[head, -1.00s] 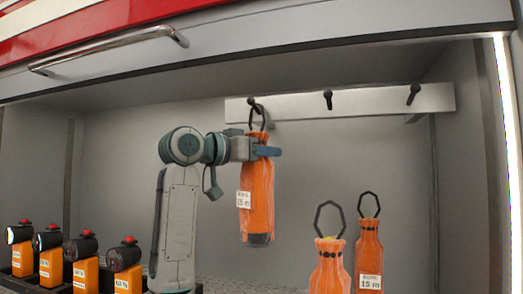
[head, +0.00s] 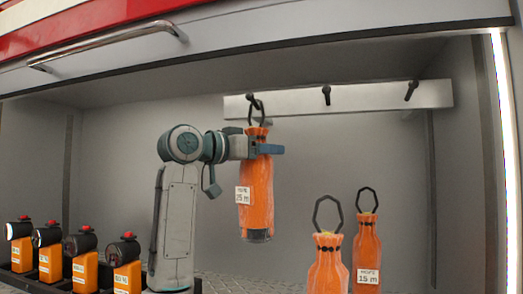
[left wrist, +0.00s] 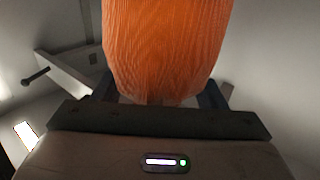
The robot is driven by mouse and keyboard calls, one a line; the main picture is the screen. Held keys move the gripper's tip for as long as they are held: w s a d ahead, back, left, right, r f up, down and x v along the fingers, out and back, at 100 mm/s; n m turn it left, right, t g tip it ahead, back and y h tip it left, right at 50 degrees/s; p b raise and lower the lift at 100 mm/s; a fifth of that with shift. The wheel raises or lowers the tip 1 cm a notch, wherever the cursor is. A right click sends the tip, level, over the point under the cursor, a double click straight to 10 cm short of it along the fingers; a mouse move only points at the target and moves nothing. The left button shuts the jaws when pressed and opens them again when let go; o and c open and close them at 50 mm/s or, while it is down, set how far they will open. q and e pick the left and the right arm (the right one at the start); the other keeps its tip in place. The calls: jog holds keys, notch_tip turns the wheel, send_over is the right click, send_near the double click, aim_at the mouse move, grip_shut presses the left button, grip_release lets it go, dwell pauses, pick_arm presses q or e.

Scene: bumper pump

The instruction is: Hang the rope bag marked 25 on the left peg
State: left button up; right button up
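The orange rope bag marked 25 (head: 257,200) hangs upright below the left peg (head: 254,101), clear of the floor. Its dark loop (head: 257,115) is at the left peg and appears to be around it; the exact contact is too small to tell. My left gripper (head: 265,148) is shut on the bag's upper part, just below the loop. In the left wrist view the orange bag (left wrist: 165,45) fills the upper middle, between the fingers. My right gripper is in no view.
The pale peg rail (head: 375,97) also carries a middle peg (head: 326,95) and a right peg (head: 411,90), both bare. Two more orange bags stand below right, one marked 15 (head: 367,245) and one nearer (head: 328,268). Several orange lamps (head: 85,265) stand at lower left.

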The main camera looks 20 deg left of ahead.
pick_arm(q)
jog(key=shift+a, duration=0.1)
jog(key=shift+s+a, duration=0.15)
jog(key=shift+s, duration=0.15)
jog(key=b+v, duration=0.4)
jog(key=v, duration=0.6)
